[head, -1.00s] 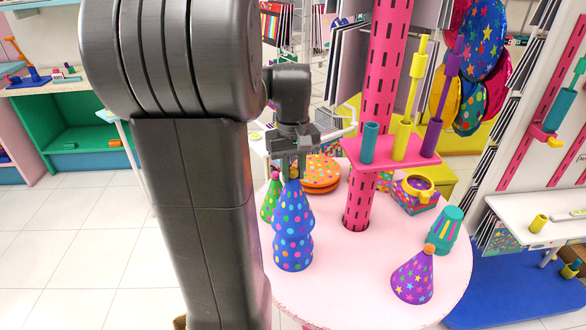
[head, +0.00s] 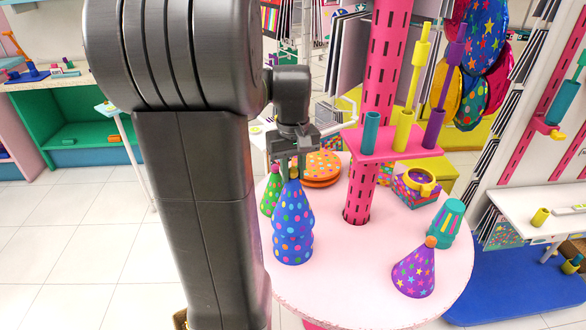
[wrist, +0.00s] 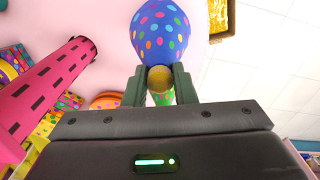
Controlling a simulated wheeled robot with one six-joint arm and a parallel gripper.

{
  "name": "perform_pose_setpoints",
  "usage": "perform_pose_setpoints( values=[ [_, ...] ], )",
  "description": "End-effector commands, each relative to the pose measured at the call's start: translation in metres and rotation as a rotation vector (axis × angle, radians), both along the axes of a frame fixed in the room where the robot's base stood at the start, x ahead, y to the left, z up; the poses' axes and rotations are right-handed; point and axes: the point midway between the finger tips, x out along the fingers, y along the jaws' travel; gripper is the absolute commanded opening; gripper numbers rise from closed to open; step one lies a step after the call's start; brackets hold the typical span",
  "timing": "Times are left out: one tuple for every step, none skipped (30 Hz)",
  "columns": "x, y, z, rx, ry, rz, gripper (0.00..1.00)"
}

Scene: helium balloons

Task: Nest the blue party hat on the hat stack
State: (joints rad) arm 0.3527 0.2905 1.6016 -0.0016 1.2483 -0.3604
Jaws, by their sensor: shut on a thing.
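The blue party hat (head: 292,205) with coloured dots sits over the top of the hat stack (head: 293,249), which is made of similar blue dotted hats on the round pink table. My gripper (head: 291,166) is above it and shut on the hat's tip. In the wrist view my gripper (wrist: 160,83) has its fingers on both sides of the hat's yellowish tip, and the blue dotted cone (wrist: 160,35) spreads out beyond. The lower hats are mostly covered, so I cannot tell whether the held hat is fully seated.
A green hat (head: 270,197) stands close behind the stack. A purple star hat (head: 414,272) and a teal cup-like stack (head: 446,222) stand at the right. Orange discs (head: 321,168) lie behind. The pink post (head: 357,205) rises mid-table; the front middle is clear.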

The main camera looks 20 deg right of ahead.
Motion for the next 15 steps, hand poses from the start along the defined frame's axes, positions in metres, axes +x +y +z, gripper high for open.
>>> perform_pose_setpoints(
  values=[
    [0.000, 0.000, -0.002, 0.000, 0.000, 0.000, 0.01],
    [0.000, 0.000, -0.003, 0.000, 0.000, 0.000, 0.01],
    [0.000, 0.000, -0.004, 0.000, 0.001, 0.000, 0.01],
    [0.000, 0.000, -0.005, 0.000, 0.001, 0.000, 0.01],
    [0.000, 0.000, -0.006, 0.000, 0.001, 0.000, 0.01],
    [0.000, 0.000, -0.007, 0.000, 0.001, 0.000, 0.01],
    [0.000, 0.000, -0.007, 0.000, 0.001, 0.000, 0.01],
    [0.000, 0.000, -0.008, 0.000, 0.001, 0.000, 0.01],
    [0.000, 0.000, -0.009, 0.000, 0.001, 0.000, 0.01],
    [0.000, 0.000, -0.010, 0.000, 0.001, 0.000, 0.01],
    [0.000, 0.000, -0.011, 0.000, 0.001, 0.000, 0.01],
    [0.000, 0.000, -0.012, 0.000, 0.001, 0.000, 0.01],
    [0.000, 0.000, -0.012, 0.000, 0.001, 0.000, 0.01],
    [0.000, 0.000, -0.013, 0.000, 0.001, 0.000, 0.01],
    [0.000, 0.000, -0.014, 0.000, 0.001, 0.000, 0.01]
  ],
)
